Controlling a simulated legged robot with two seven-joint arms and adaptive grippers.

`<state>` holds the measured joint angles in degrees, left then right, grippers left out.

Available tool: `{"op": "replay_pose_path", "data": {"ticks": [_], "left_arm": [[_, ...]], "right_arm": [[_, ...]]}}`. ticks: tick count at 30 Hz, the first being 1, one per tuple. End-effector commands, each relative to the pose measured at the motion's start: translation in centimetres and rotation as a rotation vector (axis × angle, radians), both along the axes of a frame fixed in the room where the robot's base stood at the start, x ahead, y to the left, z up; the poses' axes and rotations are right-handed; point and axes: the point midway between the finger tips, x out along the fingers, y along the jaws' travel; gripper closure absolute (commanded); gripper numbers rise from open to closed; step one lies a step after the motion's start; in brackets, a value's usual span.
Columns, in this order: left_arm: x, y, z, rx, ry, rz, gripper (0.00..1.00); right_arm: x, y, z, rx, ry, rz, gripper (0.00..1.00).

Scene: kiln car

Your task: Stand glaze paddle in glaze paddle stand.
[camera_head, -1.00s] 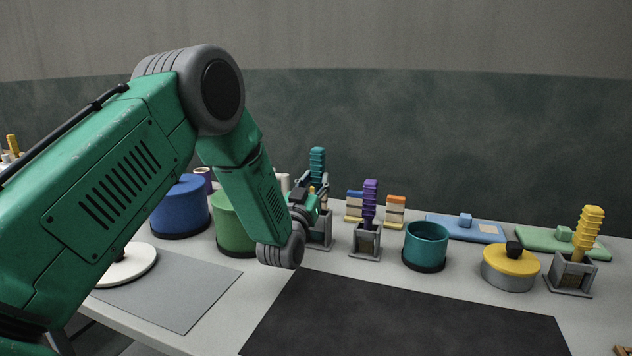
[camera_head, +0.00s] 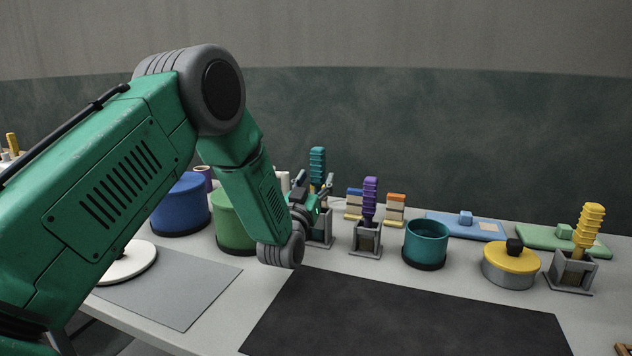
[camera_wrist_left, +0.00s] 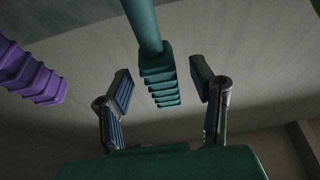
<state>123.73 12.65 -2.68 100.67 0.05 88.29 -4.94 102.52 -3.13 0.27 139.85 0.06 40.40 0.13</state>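The teal glaze paddle (camera_head: 317,160) stands upright, handle up, in a grey stand (camera_head: 323,238) that is partly hidden behind my left gripper (camera_head: 314,184). The gripper's fingers are spread on both sides of the paddle. In the left wrist view, the ribbed teal handle (camera_wrist_left: 160,85) lies between the open fingers, with a gap on each side. A purple paddle (camera_head: 370,192) stands in a grey stand (camera_head: 365,240) just to the right. A yellow paddle (camera_head: 588,228) stands in another stand (camera_head: 572,273) at the far right. My right gripper is not in view.
Blue (camera_head: 180,208) and green (camera_head: 233,222) pots stand left of the gripper, partly behind my arm. A teal pot (camera_head: 425,243) and a yellow-lidded tin (camera_head: 511,264) stand to the right. The black mat (camera_head: 410,318) in front is clear.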

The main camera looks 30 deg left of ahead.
Motion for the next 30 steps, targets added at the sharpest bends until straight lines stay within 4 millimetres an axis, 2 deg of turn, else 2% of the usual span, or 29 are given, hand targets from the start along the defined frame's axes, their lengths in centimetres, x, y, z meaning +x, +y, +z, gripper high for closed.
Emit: {"op": "replay_pose_path", "data": {"ticks": [13, 30], "left_arm": [[-0.1, 0.0, -0.1, 0.0, 0.001, 0.0, 0.5], [-2.1, -0.5, -0.8, 0.0, 0.001, 0.0, 0.5]], "right_arm": [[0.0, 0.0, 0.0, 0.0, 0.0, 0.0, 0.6], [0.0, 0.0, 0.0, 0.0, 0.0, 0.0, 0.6]]}}
